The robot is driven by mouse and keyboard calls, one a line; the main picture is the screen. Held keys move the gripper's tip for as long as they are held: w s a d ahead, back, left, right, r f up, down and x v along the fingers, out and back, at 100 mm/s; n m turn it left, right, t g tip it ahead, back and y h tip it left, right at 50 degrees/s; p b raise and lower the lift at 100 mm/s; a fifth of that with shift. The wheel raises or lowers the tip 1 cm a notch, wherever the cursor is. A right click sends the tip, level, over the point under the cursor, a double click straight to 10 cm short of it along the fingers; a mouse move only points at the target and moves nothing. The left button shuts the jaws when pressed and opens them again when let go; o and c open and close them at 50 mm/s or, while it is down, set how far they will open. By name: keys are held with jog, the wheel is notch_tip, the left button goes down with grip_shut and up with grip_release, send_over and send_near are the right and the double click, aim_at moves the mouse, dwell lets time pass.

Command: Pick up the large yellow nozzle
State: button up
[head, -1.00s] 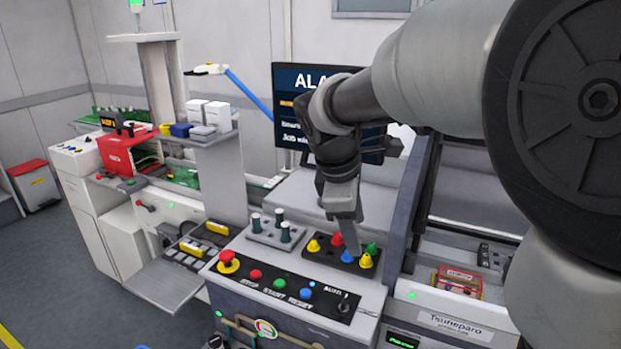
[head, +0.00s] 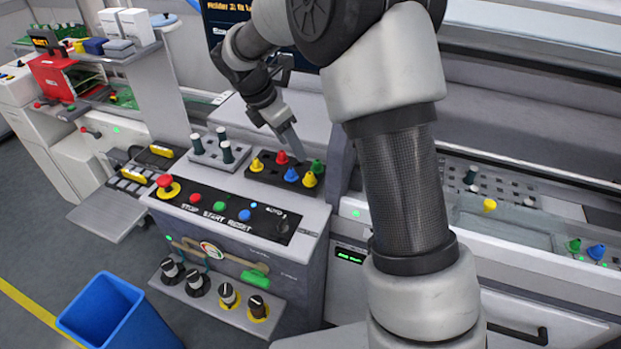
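A black nozzle tray (head: 270,178) sits on top of the control cabinet. A yellow nozzle (head: 310,180) stands at its front right and looks bigger than another yellow nozzle (head: 256,165) at its left. A red nozzle (head: 282,157), a blue nozzle (head: 291,174) and a green nozzle (head: 317,167) stand in the same tray. My gripper (head: 297,156) points down over the back of the tray, near the red and green nozzles and up-left of the bigger yellow one. Its fingers show edge-on, so their opening is hidden. No nozzle is visible in it.
A third yellow nozzle (head: 489,205) stands on the machine at right, with green (head: 573,245) and blue (head: 596,251) ones. A grey rack (head: 218,152) with dark pegs is left of the tray. Buttons (head: 220,207) line the cabinet front. A blue bin (head: 113,315) stands on the floor.

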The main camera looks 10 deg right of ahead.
aim_at(308, 174)
jog(key=x, duration=1.4)
jog(key=shift+a, duration=0.1)
jog(key=c, duration=1.1)
